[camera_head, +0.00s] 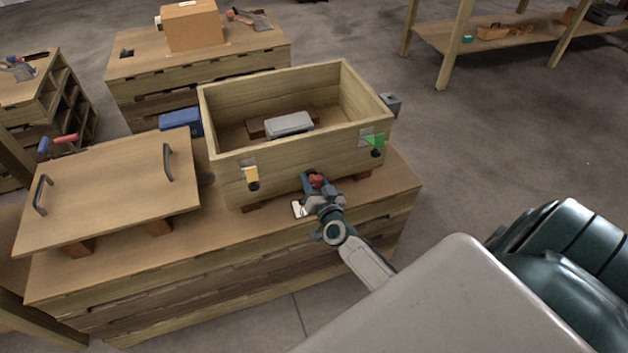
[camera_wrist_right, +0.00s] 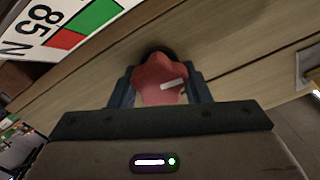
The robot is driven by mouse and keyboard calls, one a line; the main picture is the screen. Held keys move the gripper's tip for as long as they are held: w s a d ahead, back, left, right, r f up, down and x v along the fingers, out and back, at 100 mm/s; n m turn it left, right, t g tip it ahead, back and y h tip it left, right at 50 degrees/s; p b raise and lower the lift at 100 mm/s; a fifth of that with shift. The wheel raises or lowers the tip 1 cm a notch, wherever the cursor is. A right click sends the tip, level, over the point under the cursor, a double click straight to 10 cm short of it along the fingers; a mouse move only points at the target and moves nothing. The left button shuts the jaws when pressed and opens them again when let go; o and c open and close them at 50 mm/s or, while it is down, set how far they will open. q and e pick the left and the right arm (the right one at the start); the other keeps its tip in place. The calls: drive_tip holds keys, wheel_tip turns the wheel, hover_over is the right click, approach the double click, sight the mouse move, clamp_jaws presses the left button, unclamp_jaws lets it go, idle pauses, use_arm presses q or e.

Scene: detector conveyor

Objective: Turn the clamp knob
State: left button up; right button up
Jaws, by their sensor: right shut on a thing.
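The clamp knob (camera_head: 316,181) is red and sits low on the front face of an open wooden box (camera_head: 292,166). In the right wrist view the knob (camera_wrist_right: 161,82) is lobed, with a white mark pointing right and slightly up. My right gripper (camera_head: 313,184) is shut on it, with one finger on each side in the right wrist view (camera_wrist_right: 160,92). A dark round part shows behind the knob against the wood. My left gripper is not in view.
The box stands on a wooden workbench (camera_head: 235,225) and holds a grey block (camera_head: 289,124). A wooden lid (camera_head: 110,190) with two dark handles lies to its left. A blue box (camera_head: 181,122) is behind. A sign reading "85 N" (camera_wrist_right: 70,25) shows beside the knob.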

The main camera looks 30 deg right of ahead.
drive_tip(key=m, duration=0.3)
drive_tip(key=shift+m, duration=0.4)
drive_tip(key=m, duration=0.3)
drive_tip(key=shift+f+m, duration=0.15)
drive_tip(key=shift+m, duration=0.15)
drive_tip(key=m, duration=0.2)
drive_tip(key=shift+d+m+b, duration=0.1)
drive_tip(key=shift+m+b, duration=0.2)
drive_tip(key=m, duration=0.3)
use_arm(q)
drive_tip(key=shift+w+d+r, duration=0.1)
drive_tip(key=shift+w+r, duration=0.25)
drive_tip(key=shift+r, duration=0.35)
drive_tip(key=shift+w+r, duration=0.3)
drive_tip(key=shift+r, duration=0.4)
use_arm(e)
drive_tip(key=shift+m, duration=0.3)
drive_tip(key=o, duration=1)
drive_tip(key=shift+s, duration=0.1)
